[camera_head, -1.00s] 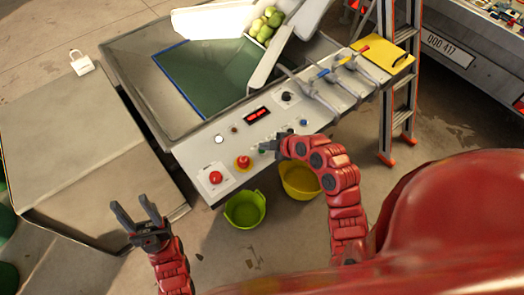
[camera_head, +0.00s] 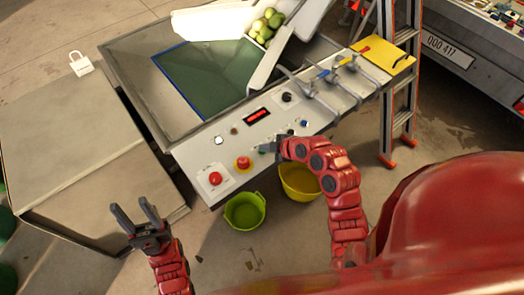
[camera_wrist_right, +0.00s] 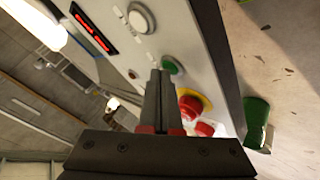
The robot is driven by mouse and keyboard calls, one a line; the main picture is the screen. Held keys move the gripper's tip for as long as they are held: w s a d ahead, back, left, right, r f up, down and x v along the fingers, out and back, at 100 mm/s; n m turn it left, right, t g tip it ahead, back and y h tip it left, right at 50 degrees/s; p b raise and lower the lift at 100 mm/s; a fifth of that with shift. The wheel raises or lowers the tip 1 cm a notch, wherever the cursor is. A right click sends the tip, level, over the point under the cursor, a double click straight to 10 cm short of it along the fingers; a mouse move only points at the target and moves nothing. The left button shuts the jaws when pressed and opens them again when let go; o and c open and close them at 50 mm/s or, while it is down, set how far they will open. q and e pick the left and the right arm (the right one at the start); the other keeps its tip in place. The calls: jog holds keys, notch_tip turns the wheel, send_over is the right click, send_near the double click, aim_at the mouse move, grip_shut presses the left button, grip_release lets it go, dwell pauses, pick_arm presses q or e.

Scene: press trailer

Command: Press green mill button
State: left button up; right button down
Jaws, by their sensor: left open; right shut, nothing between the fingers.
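The green mill button (camera_wrist_right: 173,66) is a small round button on the pale control panel (camera_head: 198,160). In the right wrist view it sits just beside the tips of my right gripper (camera_wrist_right: 160,74). The gripper is shut and empty; I cannot tell whether it touches the button. In the head view my right gripper (camera_head: 268,147) is over the panel's front edge and hides the button's surroundings. My left gripper (camera_head: 136,216) is open and empty, in front of the grey cabinet (camera_head: 70,150).
A red emergency button (camera_head: 215,178) and a red button on yellow (camera_head: 242,162) are left of my right gripper. A green bucket (camera_head: 245,211) and a yellow bucket (camera_head: 298,190) stand below the panel. A ladder (camera_head: 402,95) stands at right.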

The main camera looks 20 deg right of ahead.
aim_at(265, 154)
jog(key=shift+f, duration=0.15)
dwell(0.5)
jog(key=shift+r, duration=0.8)
jog(key=shift+r+p, duration=0.75)
jog(key=shift+r, duration=1.75)
